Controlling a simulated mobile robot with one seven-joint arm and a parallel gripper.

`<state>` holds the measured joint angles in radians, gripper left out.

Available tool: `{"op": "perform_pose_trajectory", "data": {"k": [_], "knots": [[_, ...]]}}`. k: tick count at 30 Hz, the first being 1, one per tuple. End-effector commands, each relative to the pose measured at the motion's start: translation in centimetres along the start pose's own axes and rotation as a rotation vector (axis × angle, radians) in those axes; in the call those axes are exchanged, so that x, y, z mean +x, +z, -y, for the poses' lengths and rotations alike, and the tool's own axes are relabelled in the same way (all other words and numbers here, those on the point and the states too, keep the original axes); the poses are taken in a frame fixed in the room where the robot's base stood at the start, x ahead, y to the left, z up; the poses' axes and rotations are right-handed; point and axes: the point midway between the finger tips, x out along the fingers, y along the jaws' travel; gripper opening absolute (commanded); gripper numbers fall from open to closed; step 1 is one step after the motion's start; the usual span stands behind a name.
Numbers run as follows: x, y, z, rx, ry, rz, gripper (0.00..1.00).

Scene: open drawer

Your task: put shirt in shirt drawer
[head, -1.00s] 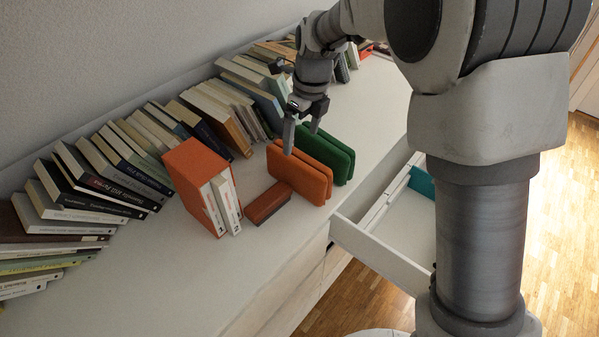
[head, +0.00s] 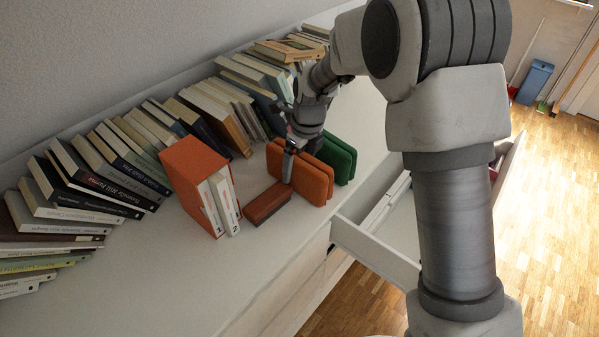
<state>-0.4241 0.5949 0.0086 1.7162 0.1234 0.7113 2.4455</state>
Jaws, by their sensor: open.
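A folded orange shirt (head: 312,184) stands upright on the white cabinet top. A folded green shirt (head: 338,158) stands right behind it. My gripper (head: 297,160) is open at the orange shirt's upper left edge. One finger shows in front of the shirt's left edge; the other finger is mostly hidden, so I cannot tell whether they straddle it. The open white drawer (head: 372,255) juts out of the cabinet at the right. White folded things lie inside it, and a small red patch shows at its far end. My arm hides most of its inside.
A brown-red box (head: 268,203) lies just left of the orange shirt. An orange slipcase with books (head: 196,182) stands further left. Rows of books (head: 105,170) line the wall. The front left of the cabinet top (head: 150,290) is clear.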

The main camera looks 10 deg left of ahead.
Motion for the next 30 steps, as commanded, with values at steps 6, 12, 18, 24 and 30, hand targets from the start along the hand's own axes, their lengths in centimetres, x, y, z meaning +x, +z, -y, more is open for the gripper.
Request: {"op": "perform_pose_trajectory", "data": {"k": [6, 12, 18, 24, 30], "knots": [[-0.1, 0.0, 0.0, 0.000, 0.000, 0.001, 0.78], [-0.1, 0.0, 0.0, 0.000, 0.000, 0.001, 0.42], [-0.2, 0.1, 0.0, 0.000, -0.001, 0.002, 0.06], [-0.2, 0.1, 0.0, 0.000, -0.001, 0.002, 0.00], [-2.7, 0.5, 0.1, -0.001, -0.003, 0.005, 0.00]]}}
